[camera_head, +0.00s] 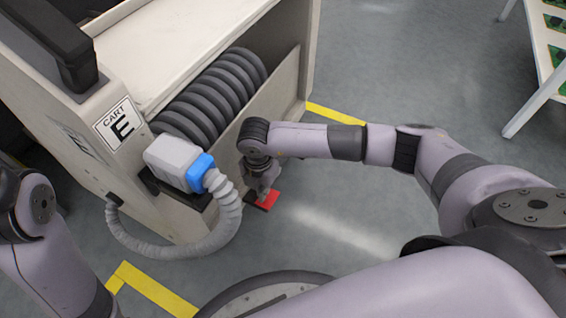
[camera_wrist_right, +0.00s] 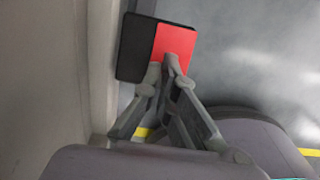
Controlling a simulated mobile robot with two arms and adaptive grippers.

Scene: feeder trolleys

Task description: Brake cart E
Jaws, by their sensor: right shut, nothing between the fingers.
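Cart E (camera_head: 210,195) stands at the left in the head view, with a white label (camera_head: 119,124) reading "CART E". A red and black brake pedal (camera_head: 268,198) sticks out low from the cart's side, near the floor. It also shows at the top of the right wrist view (camera_wrist_right: 174,42). My right gripper (camera_head: 263,194) points down at the pedal, its fingertips (camera_wrist_right: 169,62) shut and empty. The fingertips overlap the pedal's red part in the wrist view; I cannot tell whether they touch it. My left arm shows at the left edge, its gripper out of sight.
A grey connector with a blue collar (camera_head: 201,171) and a ribbed hose (camera_head: 228,212) sits on the cart's near corner. Dark reels (camera_head: 215,95) fill the cart's bay. Yellow floor lines (camera_head: 150,288) mark the cart's place. A white table (camera_head: 545,75) stands far right; floor between is clear.

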